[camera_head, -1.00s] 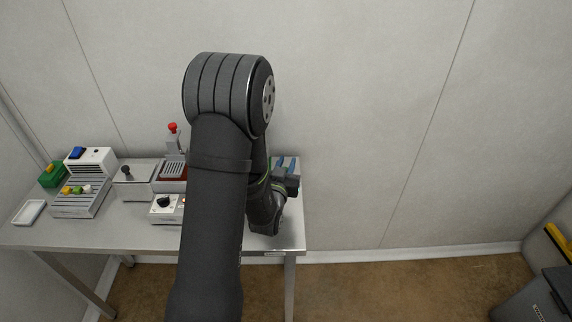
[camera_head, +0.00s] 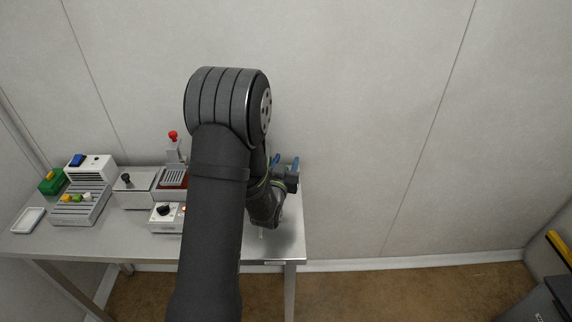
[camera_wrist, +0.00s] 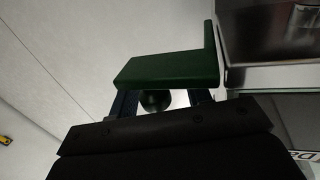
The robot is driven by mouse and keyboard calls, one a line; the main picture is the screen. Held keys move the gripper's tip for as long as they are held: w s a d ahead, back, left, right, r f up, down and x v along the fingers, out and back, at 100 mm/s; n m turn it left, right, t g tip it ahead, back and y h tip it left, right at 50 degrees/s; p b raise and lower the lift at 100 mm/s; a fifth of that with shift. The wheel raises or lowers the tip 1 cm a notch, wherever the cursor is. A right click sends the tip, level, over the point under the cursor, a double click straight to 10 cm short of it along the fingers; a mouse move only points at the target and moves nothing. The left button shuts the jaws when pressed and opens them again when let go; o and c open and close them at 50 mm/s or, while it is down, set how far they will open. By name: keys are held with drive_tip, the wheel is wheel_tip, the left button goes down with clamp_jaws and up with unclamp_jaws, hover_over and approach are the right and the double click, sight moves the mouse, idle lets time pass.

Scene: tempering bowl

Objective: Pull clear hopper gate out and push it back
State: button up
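In the wrist view, a dark green L-shaped piece (camera_wrist: 170,68) with a round green knob (camera_wrist: 155,101) lies ahead of my gripper. My gripper (camera_wrist: 163,100) is open, with one blue finger on each side of the knob. The knob is close to the left finger, and a light gap shows on its right. A grey metal box (camera_wrist: 275,35) stands right beside the green piece. I cannot tell for certain which part is the hopper gate. In the head view my gripper (camera_head: 285,163) is at the table's back right, and my arm hides what is beside it.
The metal table (camera_head: 110,242) carries a white tray (camera_head: 28,220), a grey rack (camera_head: 80,207), a white unit with a blue top part (camera_head: 92,168), a green box (camera_head: 52,182) and a white box with a black dial (camera_head: 164,216). The front right of the table looks bare.

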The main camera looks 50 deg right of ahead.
drive_tip(key=shift+s+a, duration=0.1)
drive_tip(key=v, duration=1.7)
drive_tip(key=shift+a, duration=0.1)
drive_tip(key=x, duration=1.7)
drive_tip(key=shift+s+d+v, duration=0.3)
drive_tip(key=shift+s+v, duration=0.25)
drive_tip(key=shift+v, duration=9.95)
drive_tip(key=w+d+r+n, duration=0.2)
drive_tip(key=d+r+n, duration=0.1)
drive_tip(key=d, duration=0.5)
drive_tip(key=w+d+r+n, duration=0.3)
drive_tip(key=d+n, duration=0.3)
drive_tip(key=d, duration=0.2)
drive_tip(key=shift+w+r, duration=0.3)
